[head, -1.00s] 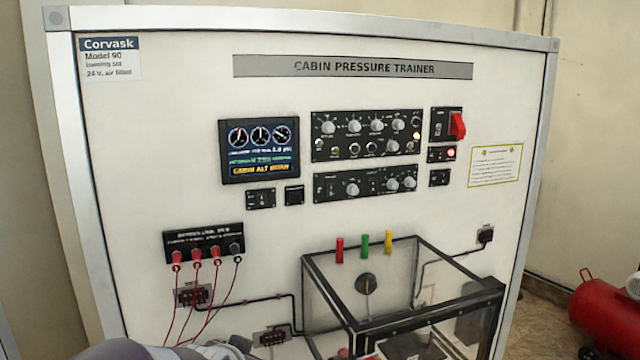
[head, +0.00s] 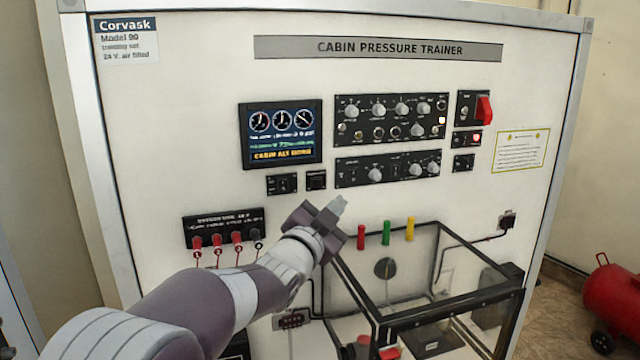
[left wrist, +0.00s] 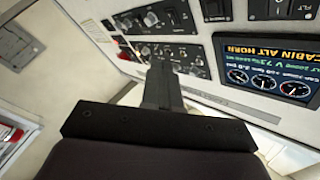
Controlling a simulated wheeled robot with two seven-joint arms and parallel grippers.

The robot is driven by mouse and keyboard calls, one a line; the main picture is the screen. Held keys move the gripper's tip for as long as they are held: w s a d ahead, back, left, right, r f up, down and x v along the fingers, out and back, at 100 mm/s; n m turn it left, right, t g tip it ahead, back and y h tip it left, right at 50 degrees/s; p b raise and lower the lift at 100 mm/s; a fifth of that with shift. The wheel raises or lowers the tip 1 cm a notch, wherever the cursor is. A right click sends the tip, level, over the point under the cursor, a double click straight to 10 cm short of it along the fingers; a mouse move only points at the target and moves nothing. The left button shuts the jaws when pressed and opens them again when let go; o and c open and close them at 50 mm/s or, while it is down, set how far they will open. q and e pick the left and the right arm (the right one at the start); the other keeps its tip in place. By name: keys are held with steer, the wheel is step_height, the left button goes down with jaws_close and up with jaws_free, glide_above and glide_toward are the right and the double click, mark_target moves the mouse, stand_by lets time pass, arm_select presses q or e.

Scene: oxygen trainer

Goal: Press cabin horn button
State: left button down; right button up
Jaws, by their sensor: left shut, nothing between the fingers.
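The trainer's display (head: 281,134) shows an orange line that seems to read CABIN ALT HORN; the line is clearer in the left wrist view (left wrist: 268,72), upside down. Two small black modules sit below it, a left one (head: 282,184) and a square right one (head: 316,180). Their labels are too small to read, so I cannot tell which holds the horn button. My left gripper (head: 338,206) is shut and empty, below and right of the square module and apart from it in the picture. Its closed fingers (left wrist: 162,88) point toward the panel. My right gripper is out of view.
Knob panels (head: 390,122) and a red guarded switch (head: 484,110) are on the right. Red, green and yellow pegs (head: 386,232) stand behind a black-framed clear box (head: 450,310) below my gripper. Red leads plug into a black terminal block (head: 224,228) at lower left.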

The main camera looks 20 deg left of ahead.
mark_target(317, 183)
arm_select(q)
steer(key=shift+w+a+p, duration=0.85)
steer(key=shift+w+p, duration=0.05)
steer(key=shift+w, duration=0.35)
steer(key=shift+w+a+p, duration=0.8)
steer(key=shift+w+p, duration=0.1)
steer(key=shift+w, duration=0.35)
steer(key=shift+w+a+p, duration=0.85)
steer(key=shift+w+p, duration=0.05)
steer(key=shift+w, duration=0.35)
steer(key=shift+f, duration=0.1)
steer(key=shift+w+a, duration=0.25)
steer(key=shift+w, duration=0.1)
